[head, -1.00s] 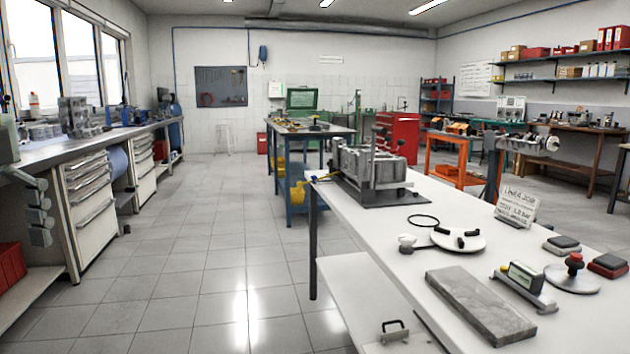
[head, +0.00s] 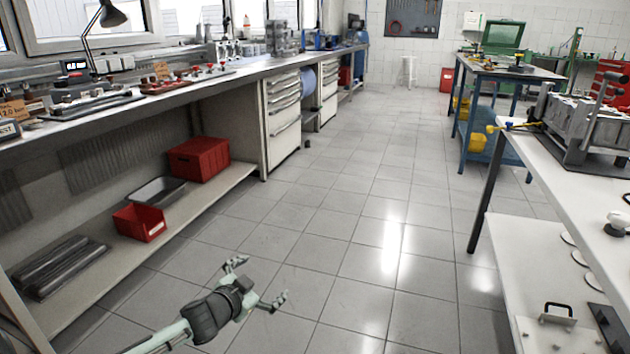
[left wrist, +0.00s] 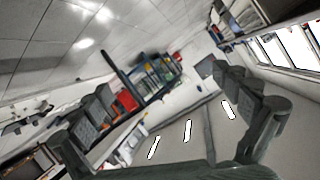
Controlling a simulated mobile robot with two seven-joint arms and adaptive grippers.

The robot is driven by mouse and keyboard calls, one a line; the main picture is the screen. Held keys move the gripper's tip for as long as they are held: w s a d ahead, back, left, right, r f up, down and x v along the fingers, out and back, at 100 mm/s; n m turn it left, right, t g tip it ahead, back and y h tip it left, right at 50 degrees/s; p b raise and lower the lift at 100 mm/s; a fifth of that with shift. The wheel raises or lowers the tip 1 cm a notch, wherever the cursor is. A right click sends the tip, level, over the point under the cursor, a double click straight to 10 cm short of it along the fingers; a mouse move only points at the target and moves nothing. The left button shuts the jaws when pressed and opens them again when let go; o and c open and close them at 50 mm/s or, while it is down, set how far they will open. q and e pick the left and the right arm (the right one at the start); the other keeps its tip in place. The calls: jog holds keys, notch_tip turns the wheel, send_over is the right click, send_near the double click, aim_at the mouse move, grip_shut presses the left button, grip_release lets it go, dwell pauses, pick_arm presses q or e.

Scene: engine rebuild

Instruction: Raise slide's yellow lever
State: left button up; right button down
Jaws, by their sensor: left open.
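A small yellow piece (head: 493,128) sticks out at the left edge of the white table, beside the grey engine block fixture (head: 592,122) in the head view. It may be the slide's yellow lever; it is too small to tell its position for sure. My left gripper (head: 258,281) is open and empty, low over the tiled floor at the bottom of the head view, well apart from the white table. Its two fingers also frame the left wrist view, with nothing between them. My right gripper is not in view.
The white table (head: 580,180) with a lower shelf (head: 525,270) stands at the right. A long workbench (head: 215,80) runs along the left, with red bins (head: 198,158) on its lower shelf. A blue table (head: 508,72) stands further back. The tiled floor between them is clear.

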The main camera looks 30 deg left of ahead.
pick_arm(q)
jog(key=s+d+f+n+g, duration=0.1)
jog(key=s+d+f+g, duration=0.25)
jog(key=s+f, duration=0.35)
jog(key=s+d+f+n+g, duration=0.15)
jog(key=s+d+f, duration=0.25)
jog(key=f, duration=0.5)
jog(key=s+d+f+g+h, duration=0.1)
jog(key=s+d+f+g, duration=0.4)
jog(key=s+d+f, duration=0.3)
jog(key=s+d+m, duration=0.1)
jog(key=s+d, duration=0.2)
jog(key=shift+s+g+h, duration=0.3)
jog(key=shift+s+h, duration=0.1)
